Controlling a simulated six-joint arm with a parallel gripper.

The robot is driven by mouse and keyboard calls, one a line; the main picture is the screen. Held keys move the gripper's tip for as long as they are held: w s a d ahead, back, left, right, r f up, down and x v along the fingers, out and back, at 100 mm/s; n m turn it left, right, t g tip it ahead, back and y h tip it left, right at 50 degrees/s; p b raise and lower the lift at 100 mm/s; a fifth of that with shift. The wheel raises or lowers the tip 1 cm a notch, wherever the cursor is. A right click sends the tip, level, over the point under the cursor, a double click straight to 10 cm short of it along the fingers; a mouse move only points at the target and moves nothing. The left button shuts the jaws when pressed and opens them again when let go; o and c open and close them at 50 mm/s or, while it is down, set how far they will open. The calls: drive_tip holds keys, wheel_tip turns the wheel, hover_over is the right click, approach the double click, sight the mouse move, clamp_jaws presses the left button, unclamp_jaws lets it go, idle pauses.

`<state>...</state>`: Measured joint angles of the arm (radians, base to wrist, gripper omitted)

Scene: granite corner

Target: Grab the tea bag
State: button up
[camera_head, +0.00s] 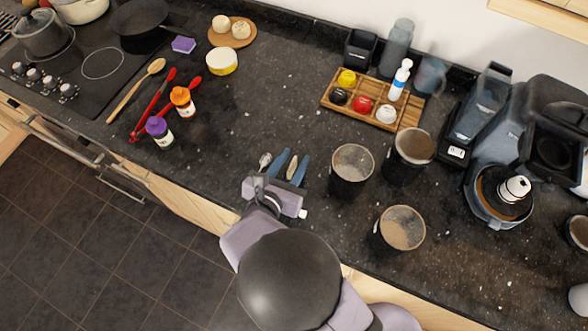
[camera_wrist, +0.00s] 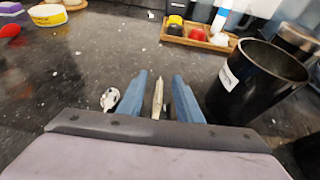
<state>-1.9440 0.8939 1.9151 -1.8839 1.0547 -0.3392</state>
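A slim beige item (camera_head: 292,166), which may be the tea bag, stands between the two blue fingers of my gripper (camera_head: 288,160) on the dark counter. It also shows edge-on between the fingers in the wrist view (camera_wrist: 157,98), with a gap visible on each side. My gripper (camera_wrist: 161,79) is open around it, low over the counter. Whether the item touches the counter or leans cannot be told. A small silver-white rounded object (camera_head: 265,160) lies just left of the left finger; it shows in the wrist view too (camera_wrist: 109,98).
Several dark cups stand right of my gripper, the nearest (camera_head: 352,172) close to the right finger. A wooden tray (camera_head: 333,90) with coloured pods is behind. Orange-capped (camera_head: 183,101) and purple-capped (camera_head: 160,132) bottles stand left. The counter behind and left of my gripper is mostly clear.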

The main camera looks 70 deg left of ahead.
sight(299, 156)
drive_tip(key=shift+s+f, duration=0.15)
drive_tip(key=shift+w+a+f, duration=0.1)
drive_tip(key=shift+w+a, duration=0.1)
drive_tip(key=shift+w, duration=0.1)
drive_tip(key=shift+b+x, duration=0.6)
drive_tip(key=shift+x, duration=1.65)
clamp_jaws()
